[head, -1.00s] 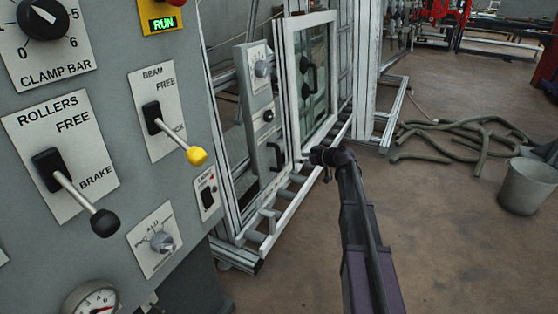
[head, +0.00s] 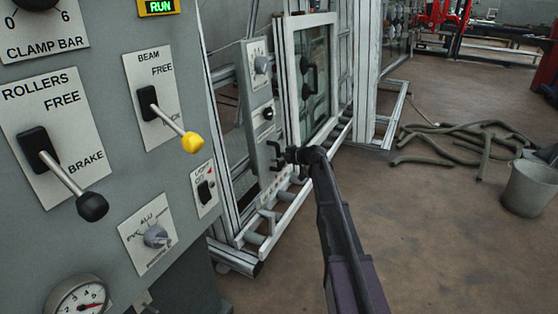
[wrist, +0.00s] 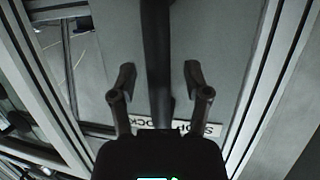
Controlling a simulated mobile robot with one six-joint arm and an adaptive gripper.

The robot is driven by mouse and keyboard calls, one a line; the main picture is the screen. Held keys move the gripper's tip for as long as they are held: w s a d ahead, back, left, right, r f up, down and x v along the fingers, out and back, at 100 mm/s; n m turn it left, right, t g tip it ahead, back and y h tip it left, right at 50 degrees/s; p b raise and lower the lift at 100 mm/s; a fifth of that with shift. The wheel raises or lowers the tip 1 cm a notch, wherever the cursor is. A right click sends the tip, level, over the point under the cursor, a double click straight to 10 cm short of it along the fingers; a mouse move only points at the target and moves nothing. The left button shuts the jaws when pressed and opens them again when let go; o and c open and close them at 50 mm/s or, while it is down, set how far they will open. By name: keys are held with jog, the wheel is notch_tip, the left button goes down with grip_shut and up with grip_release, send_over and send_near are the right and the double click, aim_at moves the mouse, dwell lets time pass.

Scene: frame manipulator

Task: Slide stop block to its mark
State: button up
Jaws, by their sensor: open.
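My gripper (head: 279,156) is in front of the lower part of a tall grey panel (head: 257,95) beside the white window frame. In the wrist view my gripper (wrist: 157,78) is open, with its two fingers apart on either side of a dark upright bar (wrist: 156,40), which looks like the panel's handle. I cannot tell whether the fingers touch it. An upside-down white label (wrist: 200,129) below the fingers, partly hidden by my gripper, seems to read "STOP BLOCK". The block's mark cannot be made out.
A grey control console (head: 100,130) with levers and dials fills the left side, close to my arm. The white window frame (head: 293,80) stands upright behind my gripper, above a roller rail.

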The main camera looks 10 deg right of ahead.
dwell(0.3)
grip_shut()
jog(key=s+a, duration=0.6)
jog(key=s, duration=0.2)
jog(key=shift+s+a, duration=0.2)
jog(key=shift+a, duration=0.05)
jog(key=shift+f, duration=0.1)
grip_release()
jog(key=shift+s, duration=0.1)
jog(key=shift+d, duration=0.1)
